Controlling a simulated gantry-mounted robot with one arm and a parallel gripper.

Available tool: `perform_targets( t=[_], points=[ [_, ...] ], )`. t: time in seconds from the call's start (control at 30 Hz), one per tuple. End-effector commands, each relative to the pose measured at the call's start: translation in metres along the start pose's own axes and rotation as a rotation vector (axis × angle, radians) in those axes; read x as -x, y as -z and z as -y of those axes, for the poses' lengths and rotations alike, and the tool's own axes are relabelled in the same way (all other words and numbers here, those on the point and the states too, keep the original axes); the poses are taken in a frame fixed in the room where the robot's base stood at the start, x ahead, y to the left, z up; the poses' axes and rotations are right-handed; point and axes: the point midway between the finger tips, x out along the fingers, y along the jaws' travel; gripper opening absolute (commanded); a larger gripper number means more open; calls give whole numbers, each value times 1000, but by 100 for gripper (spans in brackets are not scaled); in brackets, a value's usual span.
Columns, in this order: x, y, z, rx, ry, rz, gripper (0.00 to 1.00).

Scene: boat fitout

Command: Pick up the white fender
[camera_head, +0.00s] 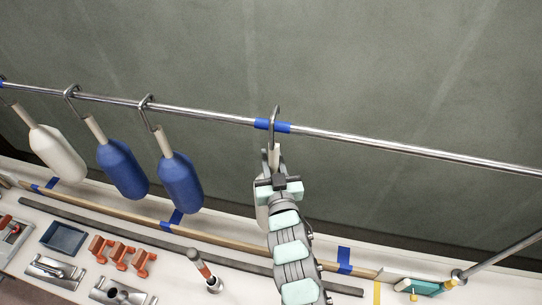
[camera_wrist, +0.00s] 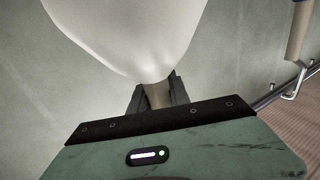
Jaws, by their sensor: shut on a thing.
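A white fender (camera_wrist: 130,35) fills the top of the wrist view. Its narrow tan neck (camera_wrist: 158,96) sits between the jaws of my gripper (camera_wrist: 156,92), which is shut on it. In the head view my gripper (camera_head: 272,165) is just below the rail, under a metal hook (camera_head: 275,116) at the right-hand blue tape band. The hook loops over the rail there; whether it bears weight I cannot tell. Most of this fender is hidden behind my arm, with a pale edge (camera_head: 261,213) showing at left. Another white fender (camera_head: 57,153) hangs at the far left.
The metal rail (camera_head: 390,145) crosses the view. Two blue fenders (camera_head: 122,169) (camera_head: 180,184) hang from hooks left of my arm. Below lies a white bench (camera_head: 110,215) with long strips, orange clamps (camera_head: 122,256), a blue tray (camera_head: 63,237) and metal fittings. The rail to the right is clear.

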Motion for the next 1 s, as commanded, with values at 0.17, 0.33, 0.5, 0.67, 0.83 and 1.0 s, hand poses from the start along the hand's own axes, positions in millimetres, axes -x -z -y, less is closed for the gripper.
perform_targets(
  t=[0.17,0.33,0.5,0.67,0.83,1.0],
  points=[
    [20,-1,-1,0,-1,-2,0],
    [51,-2,-2,0,-4,1,0],
    [92,-1,-1,0,-3,-1,0],
    [122,6,0,-2,-2,3,0],
    [144,6,-1,-2,-3,1,0],
    [158,2,0,-1,-1,2,0]
  ],
)
